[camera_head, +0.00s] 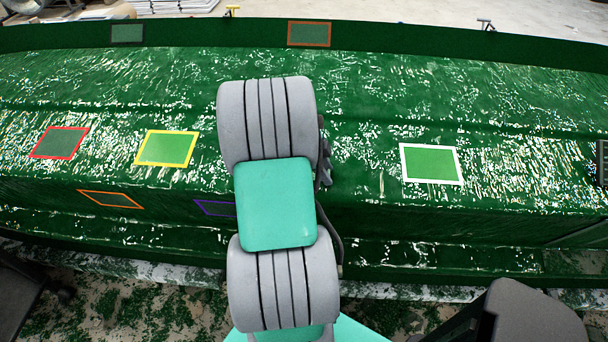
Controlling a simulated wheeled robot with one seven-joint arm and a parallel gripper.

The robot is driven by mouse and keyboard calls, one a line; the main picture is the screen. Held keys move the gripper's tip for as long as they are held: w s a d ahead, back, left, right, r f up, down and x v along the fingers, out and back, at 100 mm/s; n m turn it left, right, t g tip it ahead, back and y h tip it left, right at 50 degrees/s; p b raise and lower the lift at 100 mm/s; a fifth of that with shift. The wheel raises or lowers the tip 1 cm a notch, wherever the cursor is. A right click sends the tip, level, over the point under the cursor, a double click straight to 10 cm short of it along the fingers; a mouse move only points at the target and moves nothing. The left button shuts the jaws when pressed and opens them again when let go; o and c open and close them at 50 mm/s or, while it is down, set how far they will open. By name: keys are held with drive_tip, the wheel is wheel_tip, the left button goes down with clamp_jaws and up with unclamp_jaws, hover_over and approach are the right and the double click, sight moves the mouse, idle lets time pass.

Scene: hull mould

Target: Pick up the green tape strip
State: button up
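I cannot make out a green tape strip for certain against the green hull mould (480,75). Several coloured rectangular outlines lie on the mould, and their insides look green or dark. My arm reaches up the middle of the view, over the mould, and hides the surface behind it. My gripper's fingers do not show. A small dark part sticks out at the right side of my arm, and I cannot tell what it is.
Outlined rectangles are red (60,143), yellow (167,148), white (431,163), purple (214,208), orange at lower left (110,199) and upper middle (309,33), and dull grey (127,34). Small yellow (232,11) and dark (486,24) clamp-like pieces stand at the far edge.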

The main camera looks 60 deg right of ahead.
clamp_jaws()
drive_tip(key=shift+r, duration=0.15)
drive_tip(key=shift+d+r, duration=0.1)
drive_tip(key=shift+r, duration=0.2)
drive_tip(key=v, duration=0.1)
drive_tip(key=b+v, duration=0.1)
drive_tip(key=shift+s+r, duration=0.1)
drive_tip(key=shift+r, duration=0.4)
drive_tip(key=w+a+r+p, duration=0.2)
drive_tip(key=w+a+r, duration=0.2)
drive_tip(key=a+r, duration=0.9)
drive_tip(key=shift+a+r, duration=0.2)
drive_tip(key=shift+r, duration=0.55)
